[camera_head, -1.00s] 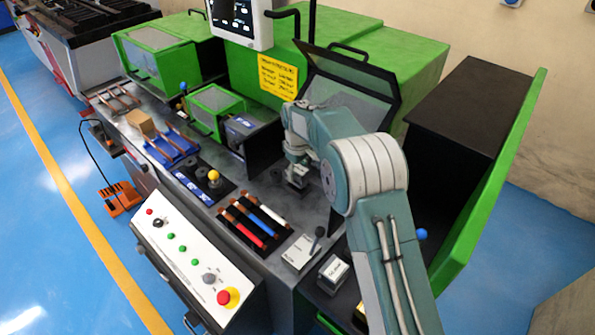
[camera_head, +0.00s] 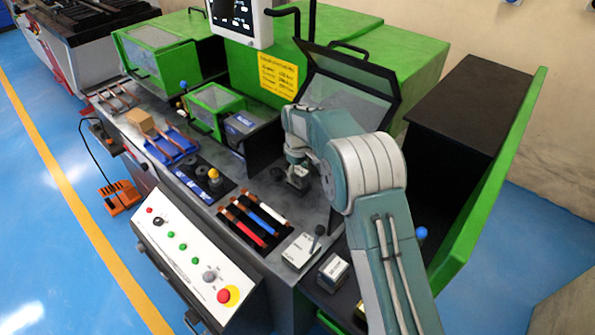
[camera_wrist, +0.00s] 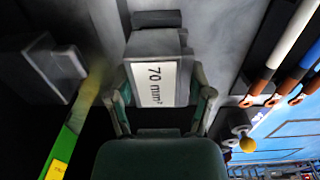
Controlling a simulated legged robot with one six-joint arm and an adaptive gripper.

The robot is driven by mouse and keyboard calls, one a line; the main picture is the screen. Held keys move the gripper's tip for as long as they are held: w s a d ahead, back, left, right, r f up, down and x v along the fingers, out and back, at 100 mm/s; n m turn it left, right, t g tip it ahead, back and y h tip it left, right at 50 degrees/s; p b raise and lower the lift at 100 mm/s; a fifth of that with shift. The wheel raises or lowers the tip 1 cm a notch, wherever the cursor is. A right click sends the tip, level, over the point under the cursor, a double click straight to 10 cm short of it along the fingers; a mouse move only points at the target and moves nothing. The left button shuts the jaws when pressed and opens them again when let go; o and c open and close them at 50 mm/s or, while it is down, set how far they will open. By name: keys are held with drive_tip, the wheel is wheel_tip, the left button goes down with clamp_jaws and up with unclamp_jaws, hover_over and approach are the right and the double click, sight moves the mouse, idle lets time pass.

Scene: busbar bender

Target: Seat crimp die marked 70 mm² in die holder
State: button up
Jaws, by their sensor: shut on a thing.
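The crimp die (camera_wrist: 156,82) is a grey block with a white label reading 70 mm², held between the two fingers of my gripper (camera_wrist: 160,100) in the wrist view. In the head view my gripper (camera_head: 297,172) hangs low over the grey machine top, in front of the open dark guard, with a small grey block at its tip. A dark block (camera_wrist: 156,19) lies just beyond the die in the wrist view. I cannot tell whether it is the die holder, or whether the die touches anything below.
Red, blue and white-sleeved bars (camera_head: 258,220) lie in front left of my gripper. A yellow-topped knob (camera_head: 214,174) stands farther left. The hinged guard (camera_head: 348,85) stands behind.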

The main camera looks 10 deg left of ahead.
sight(297, 171)
drive_tip(key=shift+f, duration=0.9)
drive_tip(key=o, duration=1.3)
drive_tip(key=shift+c, duration=0.2)
wheel_tip(297, 171, up, 12)
drive_tip(key=shift+a+f, duration=0.1)
drive_tip(key=shift+s, duration=0.1)
